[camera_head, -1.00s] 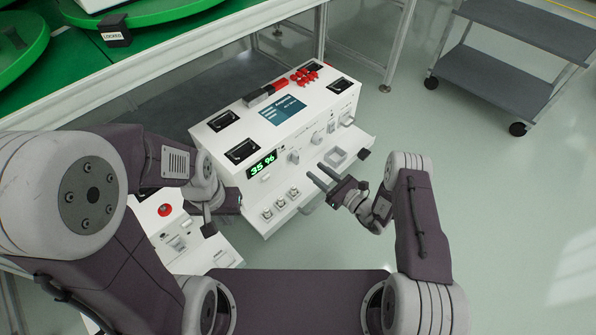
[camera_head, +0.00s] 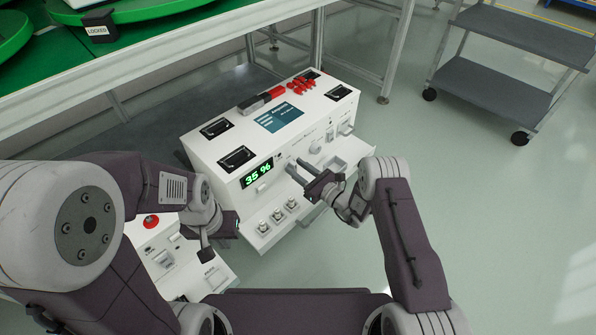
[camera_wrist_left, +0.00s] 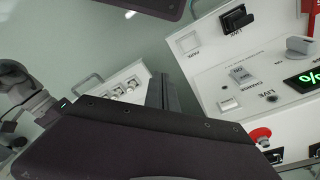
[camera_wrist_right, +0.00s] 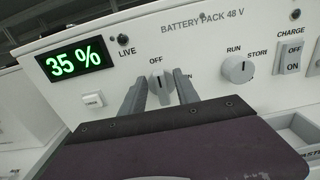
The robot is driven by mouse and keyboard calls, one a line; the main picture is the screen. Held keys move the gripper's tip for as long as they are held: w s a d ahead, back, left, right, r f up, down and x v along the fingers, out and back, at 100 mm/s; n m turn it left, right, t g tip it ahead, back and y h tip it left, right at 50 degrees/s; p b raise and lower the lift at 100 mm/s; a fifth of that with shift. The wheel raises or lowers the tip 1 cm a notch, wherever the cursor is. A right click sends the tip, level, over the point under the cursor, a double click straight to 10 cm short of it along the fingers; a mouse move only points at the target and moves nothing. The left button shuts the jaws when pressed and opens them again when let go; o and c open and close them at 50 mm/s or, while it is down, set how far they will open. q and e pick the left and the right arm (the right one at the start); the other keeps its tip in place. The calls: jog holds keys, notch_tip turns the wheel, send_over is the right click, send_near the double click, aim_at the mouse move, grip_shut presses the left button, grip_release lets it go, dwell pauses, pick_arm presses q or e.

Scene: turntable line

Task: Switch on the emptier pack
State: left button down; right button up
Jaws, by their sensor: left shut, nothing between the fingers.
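The white battery pack (camera_head: 225,165) stands in the middle with a green 35 % display (camera_head: 258,173), also readable in the right wrist view (camera_wrist_right: 75,60). Its OFF/ON knob (camera_wrist_right: 159,80) has its grip roughly upright under OFF; the ON label is partly hidden. My right gripper (camera_head: 291,167) is open, its fingers on either side of this knob in the right wrist view (camera_wrist_right: 160,88); contact cannot be told. A second white pack (camera_head: 165,240) is at lower left, partly behind my left arm.
The second pack has a red button (camera_head: 151,221). A grey cart (camera_head: 510,70) stands far right. Floor on the right is clear.

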grip_shut()
jog(key=m+p, duration=0.1)
jog(key=m, duration=0.5)
jog(key=f+m+p, duration=0.1)
jog(key=m, duration=0.5)
jog(key=d+m+p, duration=0.1)
jog(key=m, duration=0.4)
jog(key=shift+w+f+m, duration=0.3)
jog(key=shift+w+m, duration=0.1)
dwell(0.4)
grip_release()
